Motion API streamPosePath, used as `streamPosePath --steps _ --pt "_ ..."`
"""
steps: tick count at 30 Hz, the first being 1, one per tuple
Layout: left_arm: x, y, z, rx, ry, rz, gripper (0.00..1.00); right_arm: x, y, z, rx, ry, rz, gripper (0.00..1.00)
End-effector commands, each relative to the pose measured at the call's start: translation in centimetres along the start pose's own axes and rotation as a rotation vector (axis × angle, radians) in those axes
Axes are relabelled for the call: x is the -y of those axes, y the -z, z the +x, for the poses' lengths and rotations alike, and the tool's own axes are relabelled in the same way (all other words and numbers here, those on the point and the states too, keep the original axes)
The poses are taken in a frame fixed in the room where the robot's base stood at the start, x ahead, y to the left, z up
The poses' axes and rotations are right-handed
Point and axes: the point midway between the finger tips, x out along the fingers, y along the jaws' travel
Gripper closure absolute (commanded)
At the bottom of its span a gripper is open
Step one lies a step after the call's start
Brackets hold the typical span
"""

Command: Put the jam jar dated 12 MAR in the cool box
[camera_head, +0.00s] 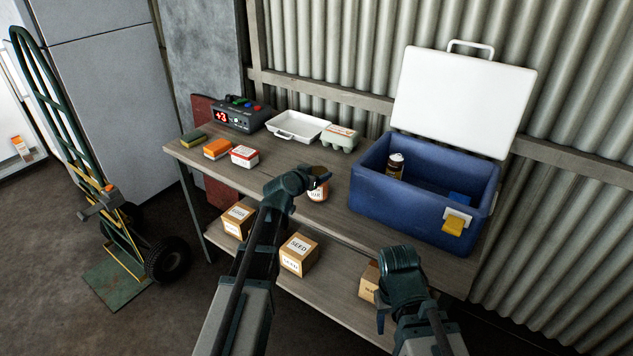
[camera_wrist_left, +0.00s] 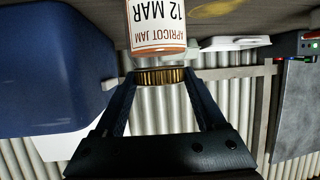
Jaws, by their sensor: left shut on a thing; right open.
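The jam jar (camera_head: 318,194) has a gold lid and a white label. In the left wrist view the jar (camera_wrist_left: 158,28) appears upside down and its label reads APRICOT JAM, 12 MAR. My left gripper (camera_head: 312,178) is shut on the jar at its gold lid. The jar is at the middle of the bench; I cannot tell if its base touches the top. The blue cool box (camera_head: 405,207) stands open to its right. My right gripper (camera_head: 408,312) is open at the bench's front, partly hidden by its own arm.
A dark jar with a pale lid (camera_head: 395,167) and a blue block (camera_head: 460,198) are inside the cool box. A white tray (camera_head: 297,127), an egg carton (camera_head: 340,138) and small boxes (camera_head: 245,156) stand left and behind.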

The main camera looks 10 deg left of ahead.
Motion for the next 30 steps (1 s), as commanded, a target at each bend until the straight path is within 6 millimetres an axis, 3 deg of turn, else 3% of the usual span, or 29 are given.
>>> streamPosePath --steps 1,13,14,18,27,30 --pt "0.0 -0.7 0.3 -0.001 0.001 -0.001 1.00 0.1 0.1 0.8 0.000 0.000 0.000 0.50" --pt "0.0 -0.9 0.4 -0.001 0.001 -0.001 1.00 0.1 0.1 1.0 0.000 0.000 0.000 0.50" --pt "0.0 -0.9 0.4 0.000 0.000 0.000 0.26 0.1 0.1 1.0 0.000 0.000 0.000 0.50" --pt "0.0 -0.8 0.3 0.000 0.000 0.000 0.01 0.1 0.1 0.8 0.000 0.000 0.000 0.50" --pt "0.0 -0.5 0.2 0.000 0.000 0.000 0.00 0.1 0.0 0.5 0.000 0.000 0.000 0.50" --pt "0.0 -0.4 -1.1 0.000 0.001 0.000 0.00 0.0 0.0 0.0 0.000 0.000 0.000 0.50"
